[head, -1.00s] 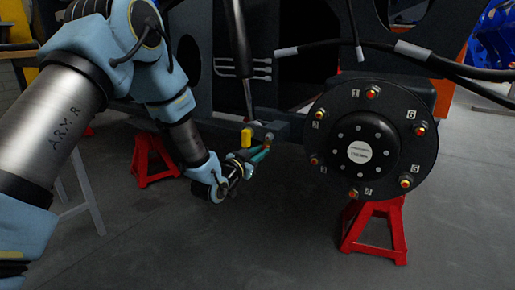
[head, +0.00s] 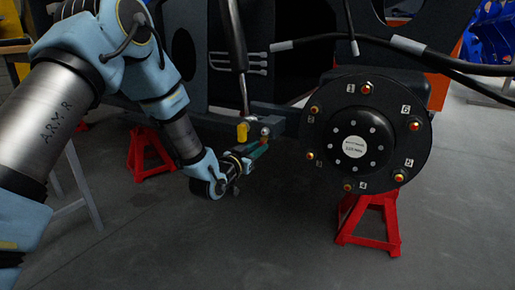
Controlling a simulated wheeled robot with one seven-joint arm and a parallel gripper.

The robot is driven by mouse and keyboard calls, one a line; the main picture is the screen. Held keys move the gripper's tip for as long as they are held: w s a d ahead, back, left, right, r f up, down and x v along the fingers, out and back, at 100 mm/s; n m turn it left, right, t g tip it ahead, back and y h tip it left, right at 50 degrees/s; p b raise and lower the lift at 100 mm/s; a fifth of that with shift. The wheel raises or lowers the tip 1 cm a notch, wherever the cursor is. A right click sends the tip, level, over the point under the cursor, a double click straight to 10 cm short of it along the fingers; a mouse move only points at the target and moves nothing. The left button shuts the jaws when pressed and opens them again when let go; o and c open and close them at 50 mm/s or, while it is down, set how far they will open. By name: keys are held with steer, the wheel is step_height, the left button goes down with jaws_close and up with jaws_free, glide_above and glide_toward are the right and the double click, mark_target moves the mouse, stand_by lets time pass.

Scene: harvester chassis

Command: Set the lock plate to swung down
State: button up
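A small yellow piece (head: 243,131), which I take to be the lock plate, sits at the end of a dark bracket (head: 275,117) left of the wheel hub. It looks roughly upright, but it is too small to read its exact angle. A round bolt or pin head (head: 265,131) shows just right of it. My gripper (head: 260,147) comes in from the lower left, with its teal fingers just below the yellow piece and the pin head. I cannot tell whether the fingers touch either one, or whether they are open or shut.
A large black wheel hub (head: 385,118) with numbered bolts stands right of the bracket. Red stands (head: 378,222) hold up the chassis. A thin rod (head: 240,70) and black hoses (head: 450,62) run above. The floor in front is clear.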

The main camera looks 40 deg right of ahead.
steer(key=o, duration=0.3)
steer(key=p+v, duration=0.3)
steer(key=v, duration=0.7)
steer(key=shift+s+a, duration=0.1)
steer(key=shift+a, duration=0.25)
